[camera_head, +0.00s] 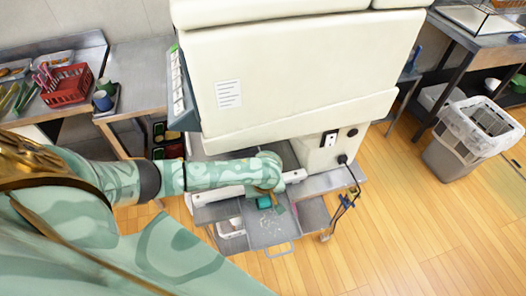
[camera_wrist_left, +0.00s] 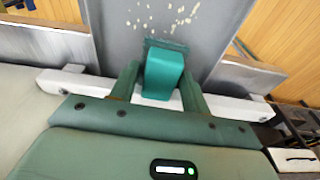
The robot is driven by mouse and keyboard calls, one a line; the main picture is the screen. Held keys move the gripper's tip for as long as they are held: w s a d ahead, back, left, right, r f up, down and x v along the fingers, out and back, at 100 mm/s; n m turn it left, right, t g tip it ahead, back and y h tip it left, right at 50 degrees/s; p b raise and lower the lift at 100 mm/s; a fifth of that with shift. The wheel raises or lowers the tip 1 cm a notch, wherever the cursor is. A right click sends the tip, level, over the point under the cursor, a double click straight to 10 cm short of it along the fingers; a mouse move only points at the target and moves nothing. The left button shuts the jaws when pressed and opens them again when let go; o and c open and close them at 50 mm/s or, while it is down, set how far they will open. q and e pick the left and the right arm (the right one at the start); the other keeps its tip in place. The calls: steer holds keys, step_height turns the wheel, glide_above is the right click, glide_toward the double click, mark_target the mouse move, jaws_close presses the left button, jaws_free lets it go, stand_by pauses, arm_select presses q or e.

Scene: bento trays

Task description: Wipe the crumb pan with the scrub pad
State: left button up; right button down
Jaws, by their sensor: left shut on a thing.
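The crumb pan (camera_head: 268,236) is a grey metal tray pulled out below the big cream machine, with a handle at its front. Pale crumbs lie on it. In the left wrist view the pan (camera_wrist_left: 120,45) fills the upper middle, with crumbs scattered ahead of the pad. My left gripper (camera_wrist_left: 160,85) is shut on the scrub pad (camera_wrist_left: 164,72), a teal block with a dark bristly edge toward the pan. In the head view the pad (camera_head: 264,202) shows just below my left gripper (camera_head: 268,190), over the pan's back part. Whether it touches the pan is unclear. My right gripper is not in view.
The cream machine (camera_head: 290,75) stands over the pan's back end. A steel bench with a red basket (camera_head: 68,86) and a blue cup (camera_head: 102,100) is at left. A grey bin (camera_head: 465,145) stands at right. Wooden floor in front is clear.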

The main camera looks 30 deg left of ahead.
arm_select(q)
steer(key=shift+f+b, duration=0.35)
steer(key=shift+f, duration=0.65)
steer(key=shift+s, duration=0.1)
